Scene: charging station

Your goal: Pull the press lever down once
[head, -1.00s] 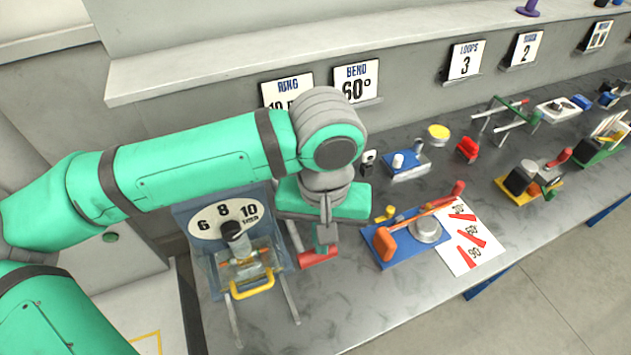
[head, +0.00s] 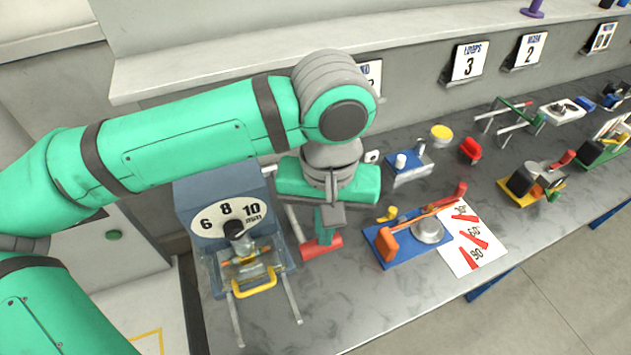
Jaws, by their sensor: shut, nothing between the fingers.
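The press (head: 184,205) is a blue-grey machine at the left end of the bench, with a white dial marked 6, 8 and 10 and a black knob. A grey bar with a red cross handle (head: 333,242) stands at its right side and looks like its lever. My gripper (head: 323,240) is shut and empty, pointing down. Its fingertips overlap the red handle in the picture; whether they touch it I cannot tell. A yellow handle (head: 255,284) is at the press's front, between two grey rails.
A blue plate (head: 400,255) with an orange-handled bender stands right of my gripper, beside a white angle card (head: 473,245). A small blue block fixture (head: 408,163) is behind. Bare bench top (head: 350,300) lies in front. My arm covers part of the wall signs.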

